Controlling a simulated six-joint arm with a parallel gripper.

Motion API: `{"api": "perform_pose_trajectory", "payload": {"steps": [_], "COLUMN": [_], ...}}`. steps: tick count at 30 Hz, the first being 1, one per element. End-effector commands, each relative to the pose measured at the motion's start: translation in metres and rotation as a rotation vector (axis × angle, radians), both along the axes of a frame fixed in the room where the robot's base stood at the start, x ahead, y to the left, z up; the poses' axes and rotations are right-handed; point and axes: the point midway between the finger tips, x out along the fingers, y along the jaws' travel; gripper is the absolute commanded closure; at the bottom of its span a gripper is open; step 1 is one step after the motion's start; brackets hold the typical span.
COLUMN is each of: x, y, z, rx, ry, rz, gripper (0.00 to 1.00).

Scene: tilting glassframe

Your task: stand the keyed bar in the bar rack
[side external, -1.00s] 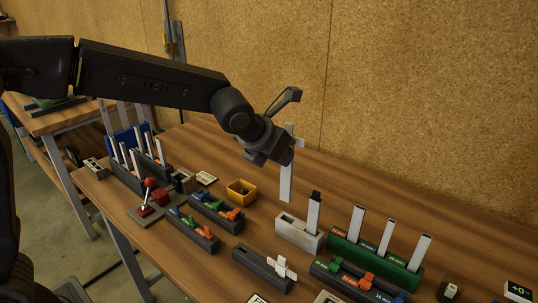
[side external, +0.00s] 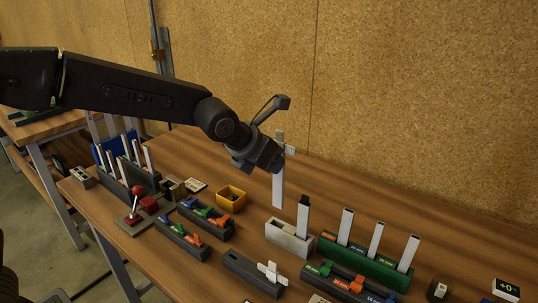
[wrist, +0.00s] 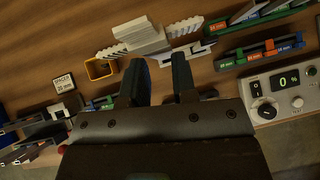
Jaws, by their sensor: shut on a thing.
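My gripper (side external: 272,158) is shut on a pale bar with a cross-shaped upper end, which I take as the keyed bar (side external: 279,190). The bar hangs upright and its lower end seems to be above the bench, behind the pale grey block. In the wrist view the bar (wrist: 142,36) shows pale and stepped beyond my gripper's fingers (wrist: 158,78). A green rack (side external: 345,256) holds three upright pale bars, right of my gripper. A dark rack (side external: 145,182) with several bars stands at far left. I cannot tell which is the bar rack.
A pale grey block (side external: 280,236) with a dark-topped bar stands close to the held bar. A yellow bin (side external: 231,197), dark trays with coloured pieces (side external: 205,222) and a dark holder with a white cross piece (side external: 250,271) crowd the bench. A corkboard wall rises behind.

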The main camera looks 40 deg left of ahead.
Motion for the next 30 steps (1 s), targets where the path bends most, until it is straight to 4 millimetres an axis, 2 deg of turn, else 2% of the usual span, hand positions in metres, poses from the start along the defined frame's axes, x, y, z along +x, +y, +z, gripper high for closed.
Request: {"api": "perform_pose_trajectory", "payload": {"steps": [9, 15, 30], "x": [0.0, 0.0, 0.0], "y": [0.0, 0.0, 0.0], "z": [-0.03, -0.041, -0.045], "rx": [0.001, 0.0, 0.0], "ry": [0.003, 0.002, 0.0], "rz": [0.001, 0.0, 0.0], "gripper": [1.0, 1.0, 1.0]}}
